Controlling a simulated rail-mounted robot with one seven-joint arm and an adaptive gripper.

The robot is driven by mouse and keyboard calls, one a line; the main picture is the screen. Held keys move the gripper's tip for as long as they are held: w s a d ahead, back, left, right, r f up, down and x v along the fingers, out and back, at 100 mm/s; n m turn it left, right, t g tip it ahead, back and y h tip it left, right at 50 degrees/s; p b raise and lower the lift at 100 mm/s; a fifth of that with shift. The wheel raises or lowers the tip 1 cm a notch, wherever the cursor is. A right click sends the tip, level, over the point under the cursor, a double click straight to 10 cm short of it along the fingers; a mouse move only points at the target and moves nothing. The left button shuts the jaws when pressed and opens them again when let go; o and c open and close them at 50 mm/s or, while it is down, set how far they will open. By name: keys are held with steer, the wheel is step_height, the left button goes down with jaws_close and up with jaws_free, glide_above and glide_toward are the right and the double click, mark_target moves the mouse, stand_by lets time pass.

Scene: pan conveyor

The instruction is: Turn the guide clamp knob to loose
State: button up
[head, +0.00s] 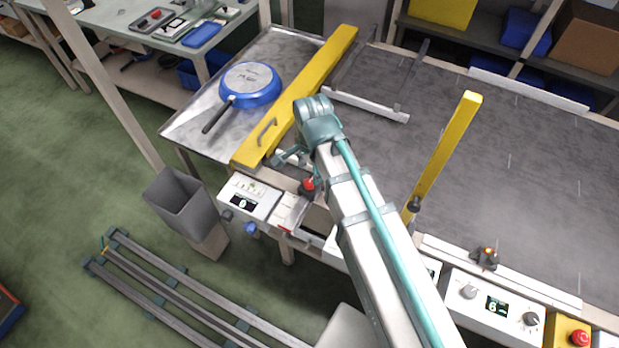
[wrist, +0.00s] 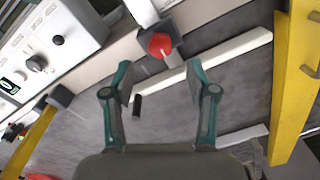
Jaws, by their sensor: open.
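My gripper (head: 290,158) is open and empty above the front left of the conveyor; in the wrist view its fingers (wrist: 160,88) stand wide apart. A red knob on a grey block (wrist: 160,45) lies ahead of the fingers, apart from them. It also shows in the head view as a red knob (head: 308,184) just below the gripper. A dark knob (head: 414,204) sits at the near end of the yellow guide bar (head: 443,150); it also shows in the wrist view (wrist: 61,95). No label tells which is the guide clamp knob, and its setting is not readable.
A yellow gate bar (head: 310,85) with a handle stands left of my gripper. A blue pan (head: 252,84) lies on the metal table beyond it. Control panels (head: 490,308) line the front edge. White rails (head: 370,105) lie on the grey belt (head: 530,150), which is mostly clear.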

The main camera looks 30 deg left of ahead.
mark_target(309, 183)
steer(key=shift+a+f+p, duration=0.1)
steer(key=shift+f+p, duration=0.55)
steer(key=shift+f, duration=2.35)
jaws_close()
